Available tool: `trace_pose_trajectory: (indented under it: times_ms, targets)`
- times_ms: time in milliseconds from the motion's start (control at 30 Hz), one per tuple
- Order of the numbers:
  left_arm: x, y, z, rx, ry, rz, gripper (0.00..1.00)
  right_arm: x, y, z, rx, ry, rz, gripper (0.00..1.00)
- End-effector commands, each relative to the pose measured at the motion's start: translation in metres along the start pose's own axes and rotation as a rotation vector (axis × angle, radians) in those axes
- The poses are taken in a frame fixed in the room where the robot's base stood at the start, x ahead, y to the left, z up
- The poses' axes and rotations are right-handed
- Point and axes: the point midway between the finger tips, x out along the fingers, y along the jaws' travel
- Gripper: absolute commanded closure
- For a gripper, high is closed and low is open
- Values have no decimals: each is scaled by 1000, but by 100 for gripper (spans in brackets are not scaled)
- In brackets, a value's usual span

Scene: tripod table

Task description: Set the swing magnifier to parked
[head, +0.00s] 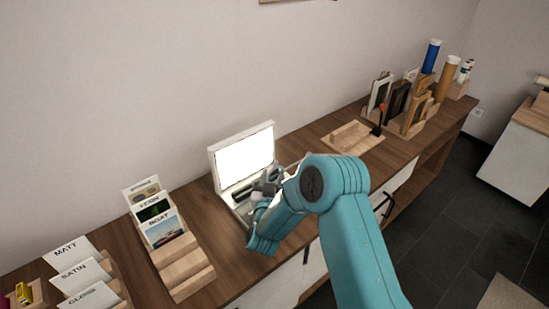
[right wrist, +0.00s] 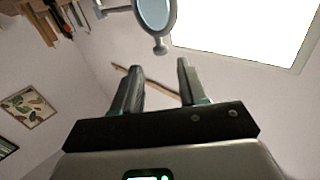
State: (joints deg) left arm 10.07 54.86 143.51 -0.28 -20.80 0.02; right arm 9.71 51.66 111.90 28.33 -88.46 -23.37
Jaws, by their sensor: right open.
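The swing magnifier (right wrist: 156,14) shows at the top of the right wrist view as a bluish round lens in a grey frame with a small knob on its rim. In the head view it is mostly hidden by my right gripper. My right gripper (right wrist: 160,68) is open and empty. Its fingertips are just short of the knob, which lies between their lines and apart from both. In the head view the right gripper (head: 267,184) is in front of the white light box (head: 213,163) with its bright panel. My left gripper is not in view.
A stepped wooden card rack (head: 185,267) stands left of the light box, with labelled sample cards (head: 78,277) farther left. A wooden tray (head: 352,138) and a rack of frames (head: 398,103) stand to the right. Bare tabletop (head: 308,142) lies between box and tray.

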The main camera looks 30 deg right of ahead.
Motion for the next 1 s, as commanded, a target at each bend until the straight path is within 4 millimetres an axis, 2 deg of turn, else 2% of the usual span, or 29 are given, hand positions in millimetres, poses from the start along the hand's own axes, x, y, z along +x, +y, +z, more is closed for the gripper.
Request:
trace_pose_trajectory:
  times_ms: [100, 300, 500, 733, 767, 800, 867, 900, 1000]
  targets:
    - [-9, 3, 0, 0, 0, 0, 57, 29, 0, -3, 0, 2, 3, 58]
    - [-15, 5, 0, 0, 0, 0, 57, 62, -1, -1, 0, 1, 0, 58]
    - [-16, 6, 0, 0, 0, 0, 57, 75, -2, 0, -1, -1, -1, 58]
    - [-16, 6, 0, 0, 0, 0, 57, 76, -2, 1, -1, -1, -2, 58]
    - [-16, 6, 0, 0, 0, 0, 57, 76, -2, 0, -1, -1, -2, 64]
    - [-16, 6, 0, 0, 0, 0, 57, 76, -2, 0, -1, -1, -2, 77]
    - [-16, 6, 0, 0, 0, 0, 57, 76, -2, 0, -1, 0, -2, 97]
    - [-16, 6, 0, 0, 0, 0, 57, 76, -2, 0, -1, 0, -2, 100]
    - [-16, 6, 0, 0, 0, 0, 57, 76, -2, 0, -1, 0, -2, 100]
